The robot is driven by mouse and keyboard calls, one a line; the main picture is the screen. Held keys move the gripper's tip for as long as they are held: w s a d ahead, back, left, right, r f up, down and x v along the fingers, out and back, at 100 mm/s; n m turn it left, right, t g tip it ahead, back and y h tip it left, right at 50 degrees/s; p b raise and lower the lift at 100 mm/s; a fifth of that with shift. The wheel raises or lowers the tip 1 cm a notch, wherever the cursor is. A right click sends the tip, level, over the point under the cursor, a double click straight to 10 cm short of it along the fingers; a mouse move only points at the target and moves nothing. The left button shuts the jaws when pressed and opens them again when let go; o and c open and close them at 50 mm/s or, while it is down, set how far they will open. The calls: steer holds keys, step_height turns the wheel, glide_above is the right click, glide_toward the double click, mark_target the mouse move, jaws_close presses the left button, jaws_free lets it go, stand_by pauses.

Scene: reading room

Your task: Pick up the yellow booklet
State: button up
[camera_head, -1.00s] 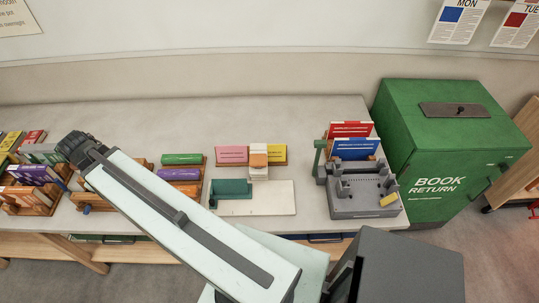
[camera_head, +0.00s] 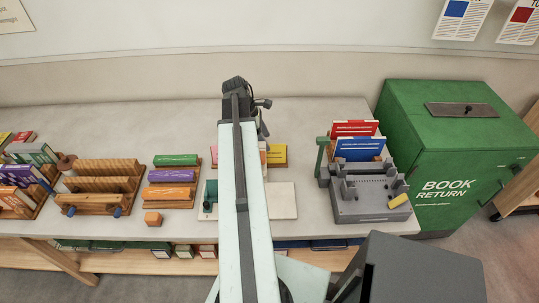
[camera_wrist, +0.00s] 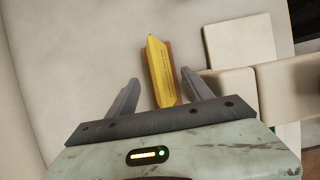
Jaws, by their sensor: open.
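The yellow booklet (camera_wrist: 160,72) stands in a brown wooden holder (camera_wrist: 145,56) and shows in the wrist view between and ahead of my fingers. In the head view the booklet (camera_head: 277,153) shows just right of my arm, partly hidden by it. My gripper (camera_wrist: 160,88) is open and empty, one finger on each side of the booklet's near end. I cannot tell how far above the booklet the fingers are. In the head view my arm hides most of the gripper.
A cream-white board (camera_head: 282,199) lies in front of the holder. A grey device (camera_head: 369,200) with red and blue booklets (camera_head: 359,147) stands to the right, beside the green book return box (camera_head: 458,150). Wooden racks (camera_head: 105,183) fill the left. The counter behind the booklet is clear.

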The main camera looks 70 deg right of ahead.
mark_target(273, 151)
steer(key=b+x, duration=0.6)
steer(key=x, duration=0.1)
steer(key=shift+s+d+f+b, duration=0.1)
steer(key=shift+d+f+b, duration=0.05)
steer(key=shift+f+b, duration=0.2)
steer(key=shift+r, duration=0.2)
steer(key=shift+f, duration=0.3)
jaws_close()
